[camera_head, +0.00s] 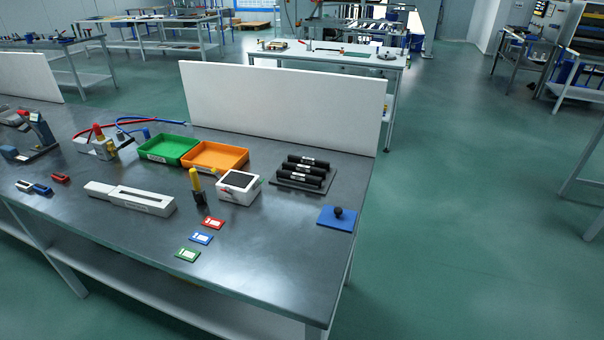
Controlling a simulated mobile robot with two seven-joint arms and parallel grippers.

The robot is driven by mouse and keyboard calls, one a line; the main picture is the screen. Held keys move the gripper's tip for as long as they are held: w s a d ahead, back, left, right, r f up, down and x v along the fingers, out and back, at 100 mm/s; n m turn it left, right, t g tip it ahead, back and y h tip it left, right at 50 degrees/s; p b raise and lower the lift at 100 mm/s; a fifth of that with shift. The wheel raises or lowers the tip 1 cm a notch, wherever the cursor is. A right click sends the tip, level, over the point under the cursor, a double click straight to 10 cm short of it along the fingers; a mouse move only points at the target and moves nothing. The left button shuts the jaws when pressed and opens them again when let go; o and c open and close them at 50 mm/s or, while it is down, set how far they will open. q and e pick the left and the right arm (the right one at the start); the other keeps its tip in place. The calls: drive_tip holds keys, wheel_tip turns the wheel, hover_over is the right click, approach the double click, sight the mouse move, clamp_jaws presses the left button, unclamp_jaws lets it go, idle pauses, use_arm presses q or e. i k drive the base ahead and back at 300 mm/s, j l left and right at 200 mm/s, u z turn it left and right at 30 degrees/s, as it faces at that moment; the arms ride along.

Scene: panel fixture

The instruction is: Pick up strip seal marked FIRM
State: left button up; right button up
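Three black rolls with white labels lie side by side on a dark flat tray (278,182) at the right end of the workbench. They are the back roll (318,162), the middle roll (317,171) and the front roll (292,177). They look like the strip seals, but the labels are too small to read, so I cannot tell which is marked FIRM. Neither of my grippers is in the head view.
The rolls stand before a white upright panel (280,105). Left of them are a white box (238,195), an orange bin (216,156) and a green bin (167,150). A blue plate (330,222) with a black knob lies near the right edge. The bench's front right is clear.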

sight(301, 169)
drive_tip(key=k+l+u, duration=0.2)
drive_tip(key=l, duration=0.2)
drive_tip(key=l+u, duration=0.2)
drive_tip(key=l, duration=0.2)
drive_tip(key=k+l+u, duration=0.2)
drive_tip(key=l, duration=0.2)
drive_tip(key=l+u, duration=0.25)
drive_tip(key=l, duration=0.15)
drive_tip(key=i+l+u, duration=0.1)
drive_tip(key=l+u, duration=0.3)
drive_tip(key=l, duration=0.45)
drive_tip(key=i+l+u, duration=0.2)
drive_tip(key=l+u, duration=0.15)
drive_tip(key=l, duration=0.45)
drive_tip(key=i+l+u, duration=0.1)
drive_tip(key=l+u, duration=0.3)
drive_tip(key=l, duration=0.4)
drive_tip(key=l+u, duration=0.35)
drive_tip(key=l, duration=0.45)
